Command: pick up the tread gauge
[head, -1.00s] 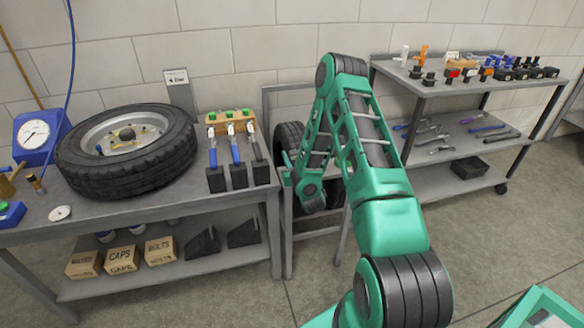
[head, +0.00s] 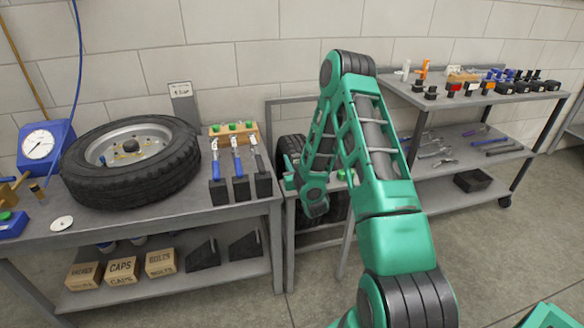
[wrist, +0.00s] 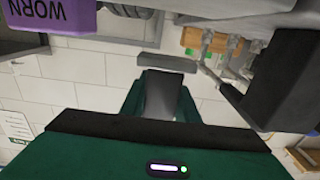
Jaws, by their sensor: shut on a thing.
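My gripper (wrist: 164,98) is shut on a dark grey piece (wrist: 163,94) that fills the gap between its green fingers. Only part of the piece shows, and I cannot tell from its look whether it is the tread gauge. In the head view my gripper (head: 291,180) is at the right end of the left bench, and its fingertips are small there. A small round white dial (head: 62,223) lies flat on the bench's left part, apart from my gripper. I cannot tell if it is a gauge of this kind.
The left bench (head: 150,212) holds a tyre (head: 178,170), a blue dial gauge (head: 70,133) and a rack (head: 250,130) of tools. A purple block marked WORN (wrist: 60,16) is near the wrist camera.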

